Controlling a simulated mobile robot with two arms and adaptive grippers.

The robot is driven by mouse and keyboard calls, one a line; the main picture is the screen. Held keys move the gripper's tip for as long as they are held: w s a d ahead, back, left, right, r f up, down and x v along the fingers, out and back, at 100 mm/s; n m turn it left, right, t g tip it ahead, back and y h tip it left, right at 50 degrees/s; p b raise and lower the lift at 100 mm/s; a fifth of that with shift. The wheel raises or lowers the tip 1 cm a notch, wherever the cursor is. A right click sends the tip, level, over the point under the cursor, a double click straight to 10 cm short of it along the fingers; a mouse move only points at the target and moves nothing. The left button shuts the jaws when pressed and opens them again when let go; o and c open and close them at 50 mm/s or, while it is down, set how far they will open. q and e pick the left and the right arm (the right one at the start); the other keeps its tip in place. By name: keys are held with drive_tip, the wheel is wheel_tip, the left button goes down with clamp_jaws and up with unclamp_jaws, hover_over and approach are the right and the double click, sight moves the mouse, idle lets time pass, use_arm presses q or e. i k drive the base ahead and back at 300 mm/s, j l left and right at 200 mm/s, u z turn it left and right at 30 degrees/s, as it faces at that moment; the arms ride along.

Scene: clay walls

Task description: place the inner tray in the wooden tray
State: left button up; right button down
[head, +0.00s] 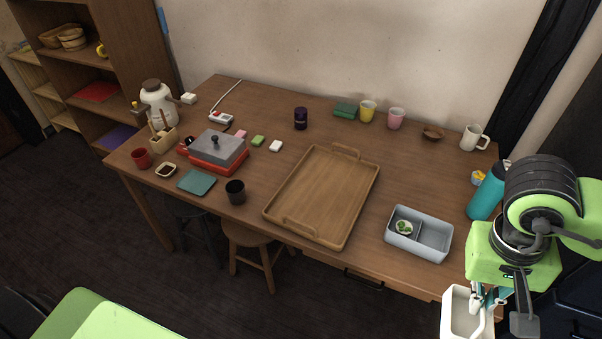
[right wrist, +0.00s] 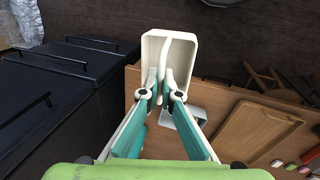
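The wooden tray (head: 325,195) lies flat and empty on the middle right of the table, with a raised handle at each end. It also shows in the right wrist view (right wrist: 245,135). My right gripper (head: 488,298) is shut on a small white inner tray (head: 456,313), pinching a thin upright wall inside it. In the right wrist view the white tray (right wrist: 184,46) is beyond the fingertips (right wrist: 165,78), out past the table's front right edge. Its lower part is cut off in the head view. My left gripper is not in view.
A grey divided box (head: 419,249) with a small round green-and-white item stands right of the wooden tray. A teal bottle (head: 485,195) stands at the table's right end. A dark cup (head: 235,192) is left of the tray. Mugs line the back. Stools (head: 250,248) are in front.

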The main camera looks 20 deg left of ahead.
sight(325, 192)
drive_tip(key=i+u, duration=0.1)
drive_tip(key=u, duration=0.3)
drive_tip(key=i+u, duration=0.1)
drive_tip(key=u, duration=0.3)
drive_tip(key=l+u, duration=0.15)
drive_tip(key=u, duration=0.25)
drive_tip(key=i+l+u, duration=0.1)
drive_tip(key=u, duration=0.25)
